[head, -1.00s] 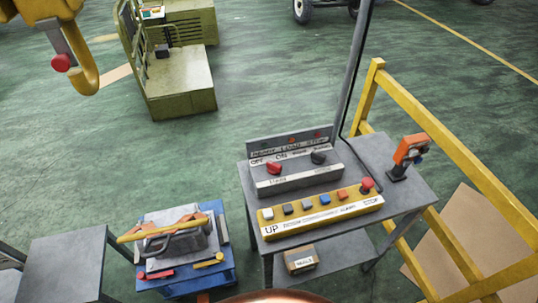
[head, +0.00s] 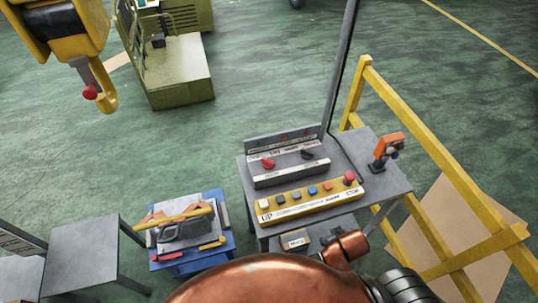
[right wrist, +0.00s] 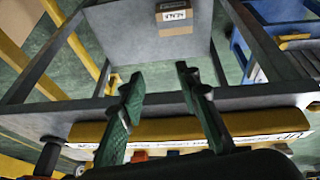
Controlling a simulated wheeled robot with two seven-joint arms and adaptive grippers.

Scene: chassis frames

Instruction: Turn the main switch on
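The grey control box (head: 290,167) stands at the back of the grey table. Its red knob (head: 268,164), above a label plate that read MAIN a second ago, is the main switch; the knob's exact setting is too small to tell. A black knob (head: 307,154) sits to its right. The yellow button box (head: 305,203) lies in front. In the right wrist view, upside down, my right gripper (right wrist: 158,85) is open and empty, its green fingers near the table's front edge and the yellow box (right wrist: 190,128). The red knob is not in that view. My left gripper is in neither view.
An orange-and-black device (head: 387,150) stands on the table's right end, beside a yellow railing (head: 430,165). A cardboard box (right wrist: 173,17) lies on the lower shelf. A blue cart (head: 188,240) stands left.

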